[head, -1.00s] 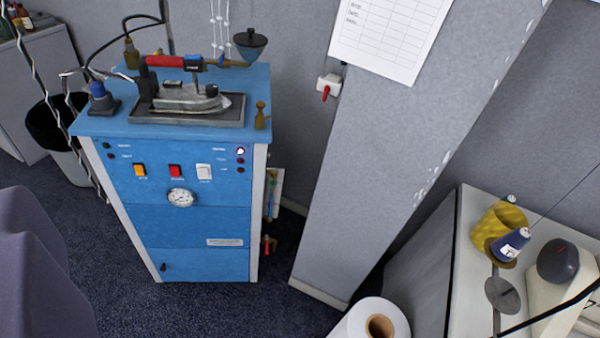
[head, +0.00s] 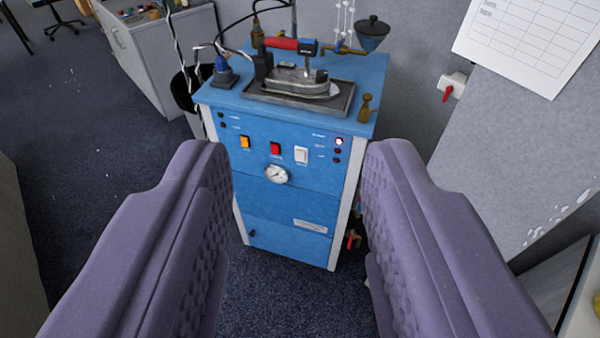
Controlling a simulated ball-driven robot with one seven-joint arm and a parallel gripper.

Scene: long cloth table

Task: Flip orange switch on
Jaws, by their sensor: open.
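The orange switch (head: 245,142) is a small rocker at the left of a row on the front panel of a blue cabinet (head: 285,205). A red switch (head: 275,149) and a white switch (head: 301,155) sit to its right. Whether the orange rocker is on or off is too small to tell. My gripper (head: 295,165) is open and empty. Its two purple padded fingers frame the cabinet front, and the left fingertip lies just left of the orange switch in the picture. The gripper appears short of the panel and not touching it.
A round gauge (head: 277,174) sits below the switches. An iron (head: 300,86) with a red handle rests in a tray on the cabinet top, with cables behind. A grey column (head: 530,150) stands at right. A bin (head: 188,92) is behind the cabinet at left. The carpet in front is clear.

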